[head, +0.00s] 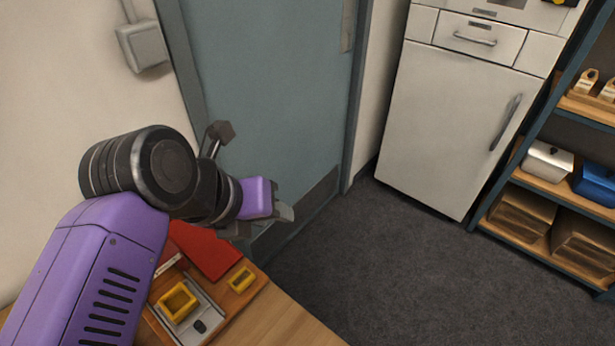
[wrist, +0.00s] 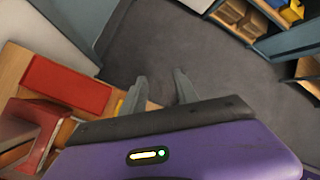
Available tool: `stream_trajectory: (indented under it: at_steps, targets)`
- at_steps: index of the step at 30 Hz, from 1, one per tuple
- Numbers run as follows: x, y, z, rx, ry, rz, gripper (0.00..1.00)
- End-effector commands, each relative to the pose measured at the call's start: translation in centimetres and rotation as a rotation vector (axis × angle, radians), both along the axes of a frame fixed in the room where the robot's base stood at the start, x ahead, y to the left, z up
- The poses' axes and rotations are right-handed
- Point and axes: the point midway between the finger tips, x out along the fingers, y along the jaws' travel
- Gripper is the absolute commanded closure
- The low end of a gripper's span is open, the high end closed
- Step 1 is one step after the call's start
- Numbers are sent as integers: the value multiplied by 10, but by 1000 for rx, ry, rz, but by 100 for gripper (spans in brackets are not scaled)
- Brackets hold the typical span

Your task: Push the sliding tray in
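A light grey plate (head: 208,316) lies at the near edge of the head view with a square yellow ring (head: 178,302) and a small black piece on it. It may be the sliding tray, but I cannot tell for sure. It rests on a brown wooden board on the table. My gripper (head: 262,222) is above and beyond the board, near the table's far edge. In the wrist view my gripper (wrist: 161,86) shows two grey fingers apart with nothing between them. My arm hides part of the table.
A flat red block (head: 205,252) and a small yellow frame (head: 241,279) sit on the board. The red block also shows in the wrist view (wrist: 67,86). A blue-grey door (head: 270,90), a white cabinet (head: 450,120) and shelves stand beyond. The dark floor is clear.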

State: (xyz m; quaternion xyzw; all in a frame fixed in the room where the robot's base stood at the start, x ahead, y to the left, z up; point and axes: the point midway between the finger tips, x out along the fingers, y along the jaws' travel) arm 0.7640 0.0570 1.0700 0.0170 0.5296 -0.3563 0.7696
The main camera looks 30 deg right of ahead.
Motion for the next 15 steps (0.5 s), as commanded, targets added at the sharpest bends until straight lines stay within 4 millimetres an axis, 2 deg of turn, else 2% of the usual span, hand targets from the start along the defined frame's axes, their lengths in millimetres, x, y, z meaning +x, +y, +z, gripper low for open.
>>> stream_trajectory:
  at_steps: [6,15]
  targets:
    - [2,-32,18,-115,-29,-17,64]
    - [4,-56,36,-212,-53,-27,64]
